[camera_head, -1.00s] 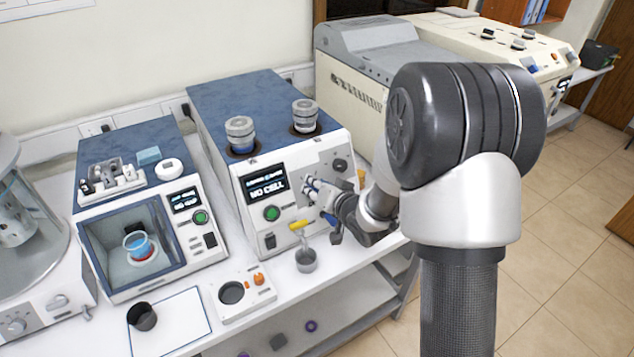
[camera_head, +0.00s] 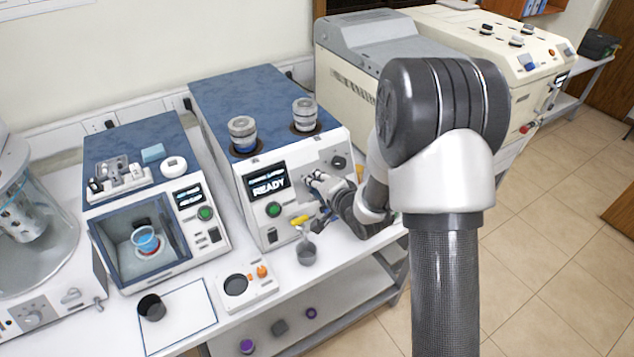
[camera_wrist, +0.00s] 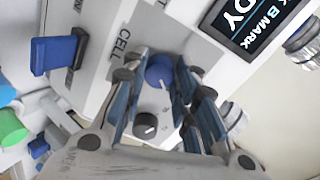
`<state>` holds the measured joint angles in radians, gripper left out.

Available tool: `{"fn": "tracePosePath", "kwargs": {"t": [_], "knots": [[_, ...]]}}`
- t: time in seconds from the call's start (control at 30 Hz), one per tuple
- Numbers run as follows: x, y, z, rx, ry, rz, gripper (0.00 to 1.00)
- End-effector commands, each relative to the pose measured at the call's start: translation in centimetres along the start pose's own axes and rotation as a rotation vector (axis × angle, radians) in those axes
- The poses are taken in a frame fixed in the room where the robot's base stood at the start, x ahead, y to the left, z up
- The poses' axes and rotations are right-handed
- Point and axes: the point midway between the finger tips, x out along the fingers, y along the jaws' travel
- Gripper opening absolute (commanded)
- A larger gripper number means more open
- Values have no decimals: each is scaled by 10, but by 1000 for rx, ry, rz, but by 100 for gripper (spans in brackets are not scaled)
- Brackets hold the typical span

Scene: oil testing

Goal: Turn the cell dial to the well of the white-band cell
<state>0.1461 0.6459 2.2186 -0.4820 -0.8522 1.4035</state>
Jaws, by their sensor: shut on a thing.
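The blue cell dial (camera_wrist: 160,72), beside the printed word CELL, sits on the front panel of the tester (camera_head: 262,222). My gripper (camera_wrist: 158,78) is shut on this dial, with a finger on each side; it also shows at the panel in the head view (camera_head: 314,180), where it hides the dial. Two cells with pale tops stand in wells on the tester: a left cell (camera_head: 242,134) and a right cell (camera_head: 304,114).
A dark grey knob (camera_wrist: 145,126) is close beside the fingers. A yellow-handled part (camera_head: 300,220) and a small grey cup (camera_head: 306,252) are just below my gripper. A second instrument (camera_head: 150,210) stands to the left. Open floor lies to the right.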

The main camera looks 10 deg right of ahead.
Motion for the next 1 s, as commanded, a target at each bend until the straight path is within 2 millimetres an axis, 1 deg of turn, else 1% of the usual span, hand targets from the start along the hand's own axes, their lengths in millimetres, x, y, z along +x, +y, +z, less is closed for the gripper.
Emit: {"fn": "tracePosePath", "kwargs": {"t": [0.47,0.5,0.8,1.0], "knots": [[0,-1,-1,16,2,-3,3],[0,-2,-1,16,2,-3,28],[0,-1,-1,15,1,-1,47],[0,0,0,15,0,0,47]]}}
